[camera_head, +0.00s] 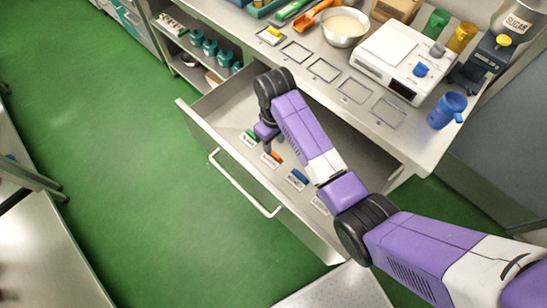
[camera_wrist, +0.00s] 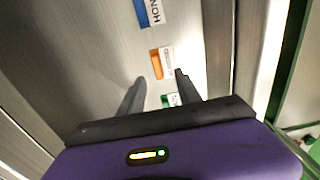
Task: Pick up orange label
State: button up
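The orange label (camera_head: 275,156) lies in the open drawer, a white card with an orange tab, between the green label (camera_head: 250,138) and the blue label (camera_head: 299,177). In the wrist view the orange label (camera_wrist: 157,64) is just beyond the fingertips, a little above the gap between them. My gripper (camera_wrist: 161,77) is open with nothing between its fingers. In the head view my gripper (camera_head: 267,145) reaches down into the drawer close to the orange label. The green label is partly hidden by my gripper in the wrist view.
The drawer front (camera_head: 232,178) with its long handle (camera_head: 243,187) and the side walls surround the labels. Another label (camera_head: 320,205) lies near the drawer's right end. The counter above holds a metal bowl (camera_head: 345,28), a white scale (camera_head: 400,58) and a blue cup (camera_head: 447,110).

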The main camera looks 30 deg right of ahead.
aim_at(276, 155)
notch_tip(276, 155, down, 2)
jog(key=shift+s+f, duration=0.15)
jog(key=shift+f, duration=0.05)
jog(key=shift+w+d+f+p, duration=0.1)
jog(key=shift+d+f+p, duration=0.1)
jog(key=shift+f, duration=1.15)
jog(key=shift+w+d+f+p, duration=0.1)
jog(key=shift+d+f, duration=0.05)
jog(key=shift+f, duration=1.15)
grip_shut()
